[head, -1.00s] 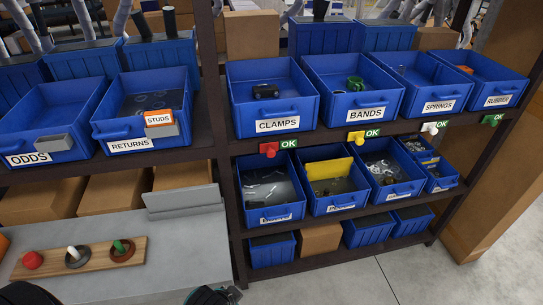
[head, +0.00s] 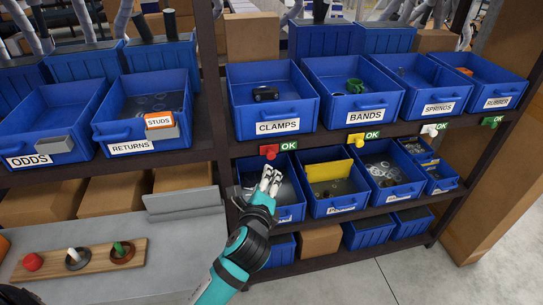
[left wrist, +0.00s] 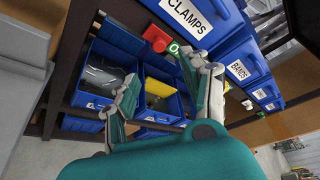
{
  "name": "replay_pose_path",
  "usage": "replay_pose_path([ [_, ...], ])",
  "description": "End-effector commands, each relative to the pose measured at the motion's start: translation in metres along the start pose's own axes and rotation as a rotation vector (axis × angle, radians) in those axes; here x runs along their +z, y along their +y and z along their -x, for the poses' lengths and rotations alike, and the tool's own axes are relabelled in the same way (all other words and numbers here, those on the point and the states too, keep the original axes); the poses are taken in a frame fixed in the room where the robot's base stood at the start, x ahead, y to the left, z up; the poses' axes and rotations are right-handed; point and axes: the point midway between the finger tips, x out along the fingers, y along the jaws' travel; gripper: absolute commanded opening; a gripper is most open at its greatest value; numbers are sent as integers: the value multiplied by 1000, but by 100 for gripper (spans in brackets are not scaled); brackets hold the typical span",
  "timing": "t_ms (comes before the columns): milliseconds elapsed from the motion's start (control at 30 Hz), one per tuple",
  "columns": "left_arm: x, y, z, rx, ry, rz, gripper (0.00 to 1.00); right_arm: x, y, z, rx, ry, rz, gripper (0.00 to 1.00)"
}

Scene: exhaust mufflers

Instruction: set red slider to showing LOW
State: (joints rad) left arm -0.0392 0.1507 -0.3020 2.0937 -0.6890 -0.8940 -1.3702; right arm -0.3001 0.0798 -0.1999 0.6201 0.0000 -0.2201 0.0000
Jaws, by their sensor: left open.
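The red slider (head: 269,152) sits on the dark shelf edge below the CLAMPS bin (head: 273,103). A green label reading OK (head: 289,146) shows just to its right. In the left wrist view the red slider (left wrist: 157,37) is ahead of the fingers, with part of the green label (left wrist: 174,47) beside it. My left gripper (head: 271,177) is open and empty, just below the red slider and apart from it, in front of a lower bin. Its spread fingers also show in the left wrist view (left wrist: 163,70). My right gripper is not in view.
Yellow (head: 359,137), white (head: 431,128) and green (head: 489,121) sliders sit further right along the same edge, the yellow and white ones with OK labels. Blue bins fill the shelves above and below. A grey bench (head: 150,265) with a wooden peg board (head: 100,258) stands left.

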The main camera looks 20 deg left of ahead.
Motion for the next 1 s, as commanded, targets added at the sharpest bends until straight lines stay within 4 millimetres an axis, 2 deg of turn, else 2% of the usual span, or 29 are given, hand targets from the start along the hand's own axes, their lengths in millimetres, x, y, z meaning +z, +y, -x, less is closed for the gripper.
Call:
replay_pose_path([
  [100, 2, -2, -28, 2, -2, 1, 48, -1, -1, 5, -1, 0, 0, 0],
  [500, 1, 0, -112, 2, 0, 3, 48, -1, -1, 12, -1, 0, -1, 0],
  [700, 0, 0, -134, 2, 1, 4, 48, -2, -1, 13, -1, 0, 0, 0],
  [1000, 0, 1, -141, 3, 2, 4, 48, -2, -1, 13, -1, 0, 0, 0],
])
